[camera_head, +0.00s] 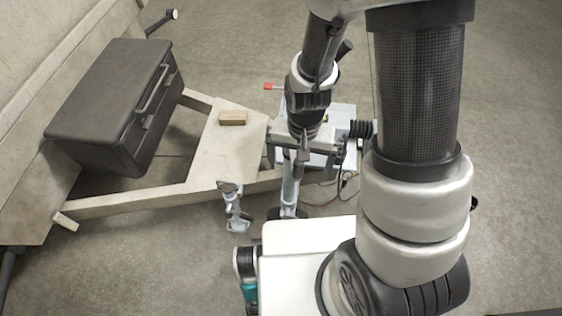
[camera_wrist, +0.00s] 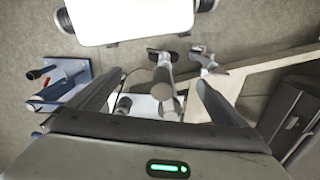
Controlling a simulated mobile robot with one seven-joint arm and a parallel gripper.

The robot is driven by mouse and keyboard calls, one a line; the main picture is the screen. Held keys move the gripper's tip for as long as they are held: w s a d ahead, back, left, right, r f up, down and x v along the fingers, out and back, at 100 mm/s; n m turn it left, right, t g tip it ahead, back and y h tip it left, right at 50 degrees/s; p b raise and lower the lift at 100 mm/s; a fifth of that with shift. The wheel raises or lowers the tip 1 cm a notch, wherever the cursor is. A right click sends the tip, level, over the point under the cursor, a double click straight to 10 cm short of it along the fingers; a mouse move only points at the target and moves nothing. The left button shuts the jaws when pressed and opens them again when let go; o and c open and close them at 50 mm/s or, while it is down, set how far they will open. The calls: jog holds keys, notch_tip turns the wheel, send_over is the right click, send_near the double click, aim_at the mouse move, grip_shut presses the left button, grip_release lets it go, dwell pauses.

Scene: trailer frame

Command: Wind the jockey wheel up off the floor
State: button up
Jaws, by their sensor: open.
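The jockey wheel's pale metal tube (camera_head: 290,188) stands beside the front of the trailer frame (camera_head: 150,203), with a dark wheel at its foot, partly hidden behind my base. In the wrist view, the tube's grey rounded top (camera_wrist: 163,90) shows between my fingers. My gripper (camera_head: 303,152) is over the top of the tube, pointing down. It also shows in the wrist view (camera_wrist: 158,84), with its two fingers wide apart on either side of the tube top. I cannot tell whether a finger touches it. The crank handle is not clear.
A red-tipped lever (camera_head: 270,87) and black bellows (camera_head: 361,129) are near the gripper. A wooden block (camera_head: 232,118) lies on the frame plate. A silver fitting (camera_head: 237,210) hangs at the frame's near side. A black box (camera_head: 110,105) sits at left. Floor at right is clear.

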jog(key=shift+r+p, duration=3.35)
jog(key=shift+r, duration=0.65)
jog(key=shift+w+r, duration=0.1)
jog(key=shift+r, duration=0.2)
jog(key=s+d+r+n+t+p, duration=0.1)
jog(key=s+d+r+t+p, duration=0.1)
jog(key=r, duration=1.1)
jog(key=s+d+r+n+t+p, duration=0.1)
jog(key=r+p, duration=0.4)
jog(key=r, duration=0.8)
jog(key=s+d+r+n+t+p, duration=0.1)
jog(key=s+d+r+t+p, duration=0.1)
jog(key=r, duration=1.1)
jog(key=shift+s+d+t+p, duration=0.3)
jog(key=shift+s+d+p, duration=0.3)
jog(key=shift+d, duration=0.3)
